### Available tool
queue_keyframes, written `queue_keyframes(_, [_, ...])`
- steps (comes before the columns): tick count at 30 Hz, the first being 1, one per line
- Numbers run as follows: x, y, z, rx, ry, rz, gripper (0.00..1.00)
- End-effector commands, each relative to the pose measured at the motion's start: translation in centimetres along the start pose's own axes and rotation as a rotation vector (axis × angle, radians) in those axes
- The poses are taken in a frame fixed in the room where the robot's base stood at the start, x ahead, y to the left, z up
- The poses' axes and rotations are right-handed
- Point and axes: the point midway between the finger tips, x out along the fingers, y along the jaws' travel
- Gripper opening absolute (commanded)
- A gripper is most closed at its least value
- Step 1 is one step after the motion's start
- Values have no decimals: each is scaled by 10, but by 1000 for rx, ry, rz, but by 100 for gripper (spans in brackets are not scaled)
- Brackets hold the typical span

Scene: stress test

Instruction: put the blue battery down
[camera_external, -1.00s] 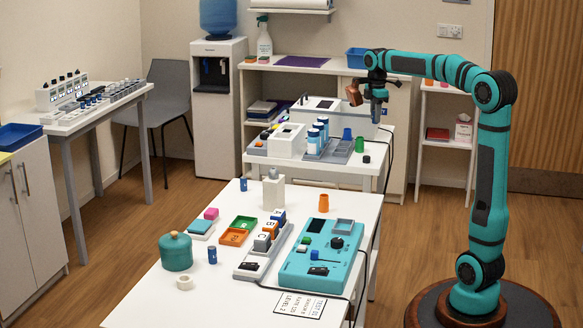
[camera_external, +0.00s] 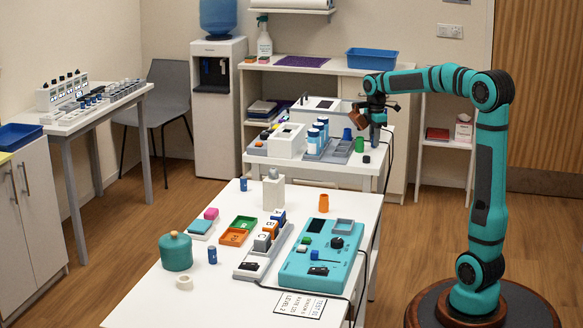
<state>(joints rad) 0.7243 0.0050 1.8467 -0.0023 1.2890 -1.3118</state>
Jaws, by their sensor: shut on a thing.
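My gripper (camera_external: 375,124) points down over the right end of the back table (camera_external: 378,176). It is shut on a small dark bluish piece, which I take to be the blue battery (camera_external: 375,138). The fingers and arm partly hide it, and it is too small to see clearly. It appears close above the tabletop, right of a green cylinder (camera_external: 360,145); I cannot tell whether it touches anything. Other blue cylinders stand upright on the front table, one at its far left corner (camera_external: 243,184) and one near the teal pot (camera_external: 212,255).
On the back table, a grey tray (camera_external: 338,155), a blue cup (camera_external: 347,134), blue-and-white bottles (camera_external: 321,128) and a black knob (camera_external: 366,159) stand close to my gripper. A cable hangs over the right edge. The front table holds a teal test panel (camera_external: 300,272).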

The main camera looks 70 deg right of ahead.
Motion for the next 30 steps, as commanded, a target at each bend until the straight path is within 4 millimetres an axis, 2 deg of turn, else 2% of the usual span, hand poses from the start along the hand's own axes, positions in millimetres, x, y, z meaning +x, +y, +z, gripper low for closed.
queue_keyframes(5, [3, 0, 0, 0, 0, 0, 0])
queue_keyframes(6, [3, 0, 0, 0, 0, 0, 28])
queue_keyframes(9, [2, 0, 0, 0, 0, 0, 44])
queue_keyframes(20, [-2, 0, 0, 0, 0, 0, 44])
queue_keyframes(26, [-29, 0, 0, 0, 1, 1, 44])
queue_keyframes(30, [-57, 1, 0, 0, 2, 3, 44])
